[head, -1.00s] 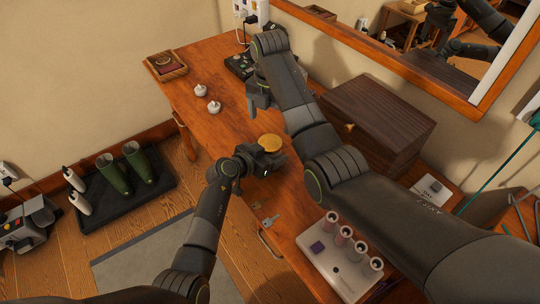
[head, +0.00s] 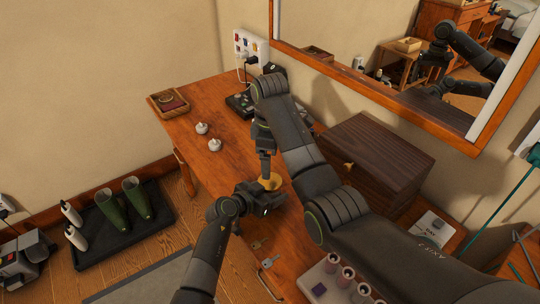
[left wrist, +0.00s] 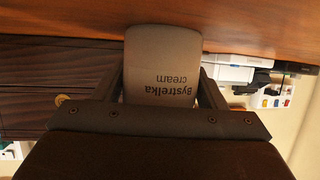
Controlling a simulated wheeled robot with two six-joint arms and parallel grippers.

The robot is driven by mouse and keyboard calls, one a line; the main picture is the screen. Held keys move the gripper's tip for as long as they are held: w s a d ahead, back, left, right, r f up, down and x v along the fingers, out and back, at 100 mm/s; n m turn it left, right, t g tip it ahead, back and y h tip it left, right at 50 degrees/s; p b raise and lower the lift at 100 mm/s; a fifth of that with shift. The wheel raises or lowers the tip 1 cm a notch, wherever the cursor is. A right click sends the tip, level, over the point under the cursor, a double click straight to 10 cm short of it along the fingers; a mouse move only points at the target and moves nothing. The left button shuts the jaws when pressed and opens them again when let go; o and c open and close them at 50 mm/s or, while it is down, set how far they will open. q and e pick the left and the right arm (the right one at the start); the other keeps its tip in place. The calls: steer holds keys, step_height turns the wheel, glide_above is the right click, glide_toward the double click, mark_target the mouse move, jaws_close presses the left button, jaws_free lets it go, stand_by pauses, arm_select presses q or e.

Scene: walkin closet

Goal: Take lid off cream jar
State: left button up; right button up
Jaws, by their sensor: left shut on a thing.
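The cream jar (left wrist: 165,62) is pale grey with the printed words "Bystrelka cream", upside down in the left wrist view. Its golden lid (head: 275,182) shows in the head view on top of the jar. My left gripper (head: 266,197) is shut around the jar's body, with a finger on each side. My right gripper (head: 265,172) points down at the lid from above, its fingertips at or just over it. The arm and fingers overlap part of the lid, so I cannot tell whether they touch it or how far the fingers are apart.
The wooden table (head: 190,152) has two small white knobbed items (head: 215,144) and a wooden tray (head: 168,104). A dark wooden box (head: 375,150) stands right of my right arm. Keys (head: 268,262) and a stand with rolls (head: 335,280) are in front. A mirror (head: 400,60) hangs behind.

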mark_target(270, 181)
steer(key=m, duration=1.2)
steer(key=shift+m, duration=0.3)
steer(key=m, duration=1)
steer(key=shift+m, duration=0.3)
steer(key=m, duration=0.3)
steer(key=shift+f, duration=4)
